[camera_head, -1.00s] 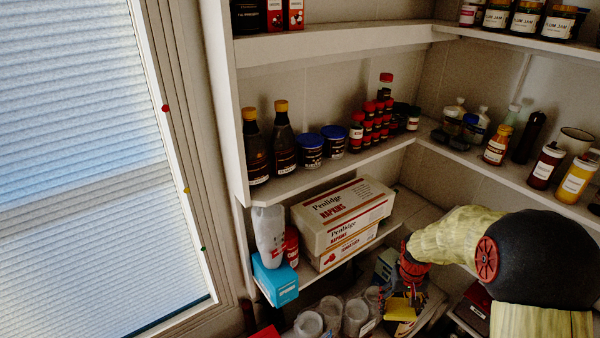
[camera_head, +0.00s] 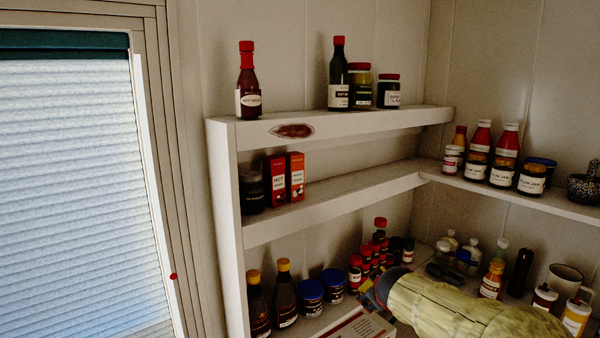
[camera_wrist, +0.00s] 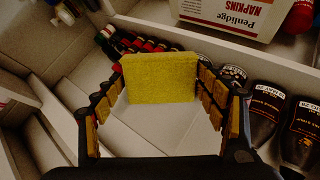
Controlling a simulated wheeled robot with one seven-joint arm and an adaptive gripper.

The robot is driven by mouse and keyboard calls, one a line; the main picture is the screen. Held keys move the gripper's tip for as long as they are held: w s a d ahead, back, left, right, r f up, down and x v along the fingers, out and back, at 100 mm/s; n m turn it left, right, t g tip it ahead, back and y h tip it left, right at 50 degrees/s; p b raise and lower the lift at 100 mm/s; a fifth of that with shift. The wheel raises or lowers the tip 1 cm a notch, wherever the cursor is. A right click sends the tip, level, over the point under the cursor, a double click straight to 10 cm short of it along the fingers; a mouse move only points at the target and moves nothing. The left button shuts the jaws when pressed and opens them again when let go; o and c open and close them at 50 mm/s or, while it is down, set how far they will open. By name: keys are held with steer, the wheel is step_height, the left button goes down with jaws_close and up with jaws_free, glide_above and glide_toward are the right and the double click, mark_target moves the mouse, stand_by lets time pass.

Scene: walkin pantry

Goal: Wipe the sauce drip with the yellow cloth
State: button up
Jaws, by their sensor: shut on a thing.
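The sauce drip (camera_head: 292,131) is a dark red oval smear on the front edge of the upper white shelf (camera_head: 375,122), left of its middle. The yellow cloth (camera_wrist: 160,80) is a flat yellow block-like piece between the fingers of my gripper (camera_wrist: 168,72) in the wrist view. My gripper is shut on it. In the head view my arm reaches in from the lower right, with its end near the spice jars, below the drip and to its right, well apart from it. My fingers and the cloth are mostly hidden there.
A hot sauce bottle (camera_head: 248,82) stands on the upper shelf, above and left of the drip. Red boxes (camera_head: 274,180) stand on the shelf below. Dark bottles (camera_head: 284,295) and blue-lidded jars (camera_head: 333,284) stand lower. The napkin box (camera_wrist: 232,12) shows in the wrist view.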

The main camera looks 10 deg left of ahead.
steer(key=s+a+r+n+y+p, duration=0.35)
steer(key=s+a+r+p, duration=0.2)
steer(key=r, duration=0.85)
steer(key=s+a+r+n+t+y+p, duration=0.1)
steer(key=s+a+r+n+y+p, duration=0.45)
steer(key=r, duration=0.75)
steer(key=s+a+r+y+p, duration=0.35)
steer(key=a+r, duration=0.45)
steer(key=r, duration=0.6)
steer(key=shift+y, duration=0.35)
steer(key=shift+b+x, duration=0.5)
steer(key=shift+x, duration=2.05)
steer(key=shift+f+x, duration=0.2)
steer(key=shift+x, duration=0.75)
steer(key=shift+d, duration=0.15)
